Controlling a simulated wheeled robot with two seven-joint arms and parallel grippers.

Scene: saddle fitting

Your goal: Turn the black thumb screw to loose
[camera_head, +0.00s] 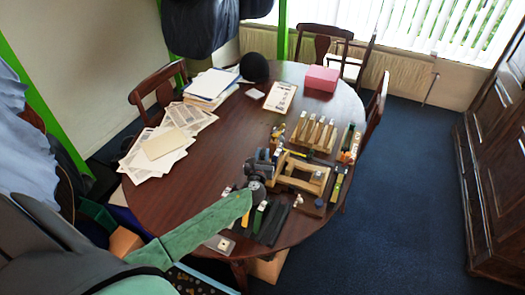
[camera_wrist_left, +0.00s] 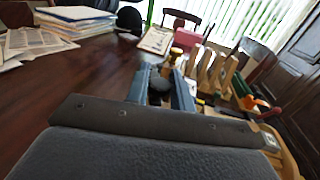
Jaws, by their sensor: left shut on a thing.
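My left gripper (camera_head: 262,164) reaches over the table to the left end of a light wooden frame-like fixture (camera_head: 318,186). In the left wrist view its two blue-grey fingers (camera_wrist_left: 161,88) are shut on a dark round knob, the black thumb screw (camera_wrist_left: 158,84). The gripper hides the screw in the head view, and whether it is tight or loose cannot be told. My right gripper is not in view.
A wooden rack with upright pieces (camera_head: 315,132) stands behind the fixture. Dark strips (camera_head: 272,226) and small tools lie in front. Papers (camera_head: 165,140), a black hat-like thing (camera_head: 254,67) and a pink box (camera_head: 321,78) are farther back. The table's (camera_head: 215,160) middle left is clear.

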